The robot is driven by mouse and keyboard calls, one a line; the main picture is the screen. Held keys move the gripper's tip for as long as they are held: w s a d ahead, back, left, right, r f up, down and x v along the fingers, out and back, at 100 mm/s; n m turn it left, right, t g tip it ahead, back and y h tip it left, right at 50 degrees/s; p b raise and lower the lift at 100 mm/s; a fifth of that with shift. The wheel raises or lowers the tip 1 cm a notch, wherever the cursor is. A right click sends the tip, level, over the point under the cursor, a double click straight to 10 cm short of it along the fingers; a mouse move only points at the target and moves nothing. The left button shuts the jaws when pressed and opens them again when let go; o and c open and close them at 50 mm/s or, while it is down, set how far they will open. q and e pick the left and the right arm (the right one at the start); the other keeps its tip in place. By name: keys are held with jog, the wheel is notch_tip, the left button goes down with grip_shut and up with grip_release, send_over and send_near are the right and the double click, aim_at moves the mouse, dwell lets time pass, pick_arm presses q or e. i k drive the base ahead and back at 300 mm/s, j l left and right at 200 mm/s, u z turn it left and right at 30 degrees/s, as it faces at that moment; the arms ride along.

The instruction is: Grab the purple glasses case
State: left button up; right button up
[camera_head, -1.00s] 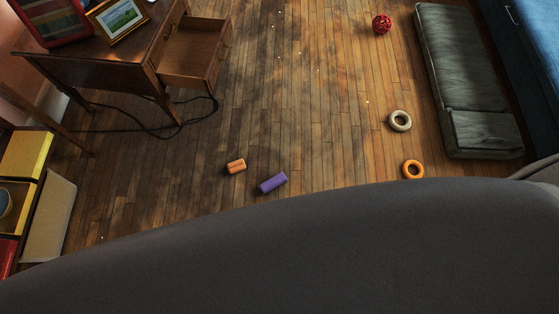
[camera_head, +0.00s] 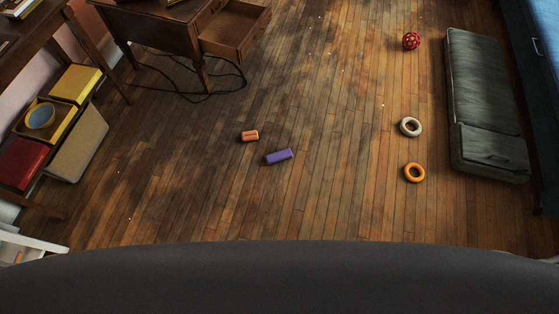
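The purple glasses case (camera_head: 279,157) lies on the wooden floor near the middle of the head view. It is a small rounded block, slightly tilted, with its right end higher in the picture. An orange case-like block (camera_head: 250,136) lies just up and left of it, apart from it.
A desk with an open drawer (camera_head: 236,32) and a loose black cable (camera_head: 222,88) is at upper left. Shelves with a yellow box (camera_head: 76,84) stand left. A white ring (camera_head: 410,127), orange ring (camera_head: 414,173), red ball (camera_head: 411,41) and grey cushion (camera_head: 482,95) lie right.

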aim_at(285, 155)
jog(key=i+l+u, duration=0.1)
jog(key=u, duration=0.35)
jog(key=i+l+u, duration=0.1)
jog(key=l+u, duration=0.25)
jog(key=u, duration=0.15)
jog(key=l+u, duration=0.25)
jog(key=u, duration=0.2)
